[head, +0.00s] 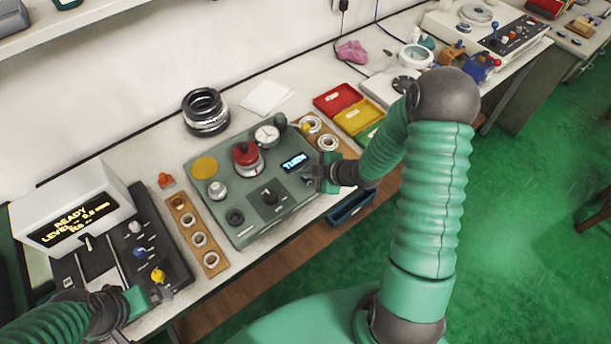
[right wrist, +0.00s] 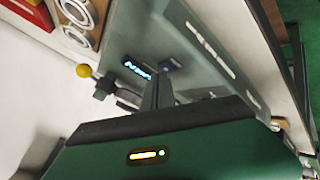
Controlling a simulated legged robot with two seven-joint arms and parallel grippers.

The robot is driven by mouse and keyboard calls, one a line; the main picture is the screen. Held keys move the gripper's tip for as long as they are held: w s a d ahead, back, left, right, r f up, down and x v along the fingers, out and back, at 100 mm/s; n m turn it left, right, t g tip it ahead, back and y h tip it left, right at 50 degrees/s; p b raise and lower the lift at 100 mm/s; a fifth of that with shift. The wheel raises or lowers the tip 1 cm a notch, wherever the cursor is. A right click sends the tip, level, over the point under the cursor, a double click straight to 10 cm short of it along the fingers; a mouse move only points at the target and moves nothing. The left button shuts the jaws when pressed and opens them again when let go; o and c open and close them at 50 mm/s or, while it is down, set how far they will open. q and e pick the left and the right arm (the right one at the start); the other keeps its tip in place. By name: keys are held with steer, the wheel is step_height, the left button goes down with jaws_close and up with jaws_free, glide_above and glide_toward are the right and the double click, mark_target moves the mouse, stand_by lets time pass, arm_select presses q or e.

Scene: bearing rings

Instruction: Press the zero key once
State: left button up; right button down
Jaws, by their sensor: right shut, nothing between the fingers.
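A grey-green gauge box (head: 228,215) stands on the bench with a small lit display (head: 294,162), a dial, a red knob and other knobs. In the right wrist view the display (right wrist: 137,69) shows beside a small dark blue key (right wrist: 170,64). I cannot read its label, so I cannot tell whether it is the zero key. My right gripper (head: 316,179) is shut and empty over the box's right side. Its fingers (right wrist: 157,92) point toward the display and key; I cannot tell whether they touch. My left gripper (head: 160,294) is by the left console's yellow knob; its jaws are unclear.
A console with a READY readout (head: 72,220) stands at left. Wooden strips with rings (head: 197,238) flank the gauge box. A black ring stack (head: 205,112) stands behind. Red and yellow trays (head: 337,98) lie to the right, and a blue bin (head: 350,208) is at the front edge.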

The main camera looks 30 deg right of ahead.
steer(key=shift+r, duration=0.5)
step_height(320, 180, up, 5)
steer(key=p, duration=0.5)
steer(key=shift+r, duration=0.1)
stand_by(0.4)
